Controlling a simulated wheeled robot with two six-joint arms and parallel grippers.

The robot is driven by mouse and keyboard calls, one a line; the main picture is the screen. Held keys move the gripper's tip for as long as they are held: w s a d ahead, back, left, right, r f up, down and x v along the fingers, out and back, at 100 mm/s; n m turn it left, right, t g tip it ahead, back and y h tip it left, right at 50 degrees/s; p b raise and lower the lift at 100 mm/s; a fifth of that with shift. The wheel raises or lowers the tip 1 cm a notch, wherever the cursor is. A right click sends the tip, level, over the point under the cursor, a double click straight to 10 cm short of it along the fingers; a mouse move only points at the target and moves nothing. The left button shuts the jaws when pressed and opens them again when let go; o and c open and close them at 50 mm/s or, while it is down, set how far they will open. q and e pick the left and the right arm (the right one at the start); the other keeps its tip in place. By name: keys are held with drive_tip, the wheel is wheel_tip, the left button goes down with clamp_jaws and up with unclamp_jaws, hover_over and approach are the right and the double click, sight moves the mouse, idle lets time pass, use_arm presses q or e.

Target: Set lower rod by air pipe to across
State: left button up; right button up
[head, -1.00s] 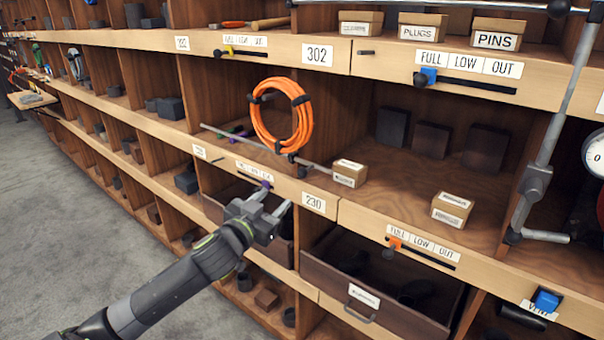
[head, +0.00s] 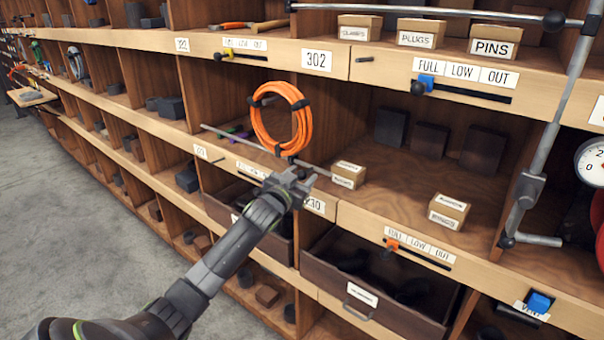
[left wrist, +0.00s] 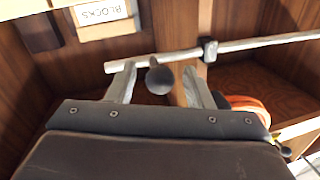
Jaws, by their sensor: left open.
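A thin grey rod (head: 232,136) runs slantwise in front of the middle shelf bay, behind the orange coil. It crosses the left wrist view (left wrist: 262,44) with a dark collar on it. A dark round knob (left wrist: 160,78) shows just below this rod in the left wrist view. My left gripper (head: 306,177) is open at the shelf's front edge, close to the rod. In the left wrist view its fingers (left wrist: 160,88) stand on either side of the knob; whether they touch it I cannot tell. No label reads "air pipe". My right gripper is not in view.
An orange coil (head: 281,118) hangs just above my gripper. Small cartons (head: 348,174) stand on the shelf to its right. A grey pipe (head: 552,125) with a short lower bar (head: 538,240) and a gauge (head: 592,160) stand at the right. An open drawer (head: 375,292) juts out below.

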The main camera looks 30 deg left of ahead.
use_arm(q)
drive_tip(key=shift+w, duration=0.4)
clamp_jaws()
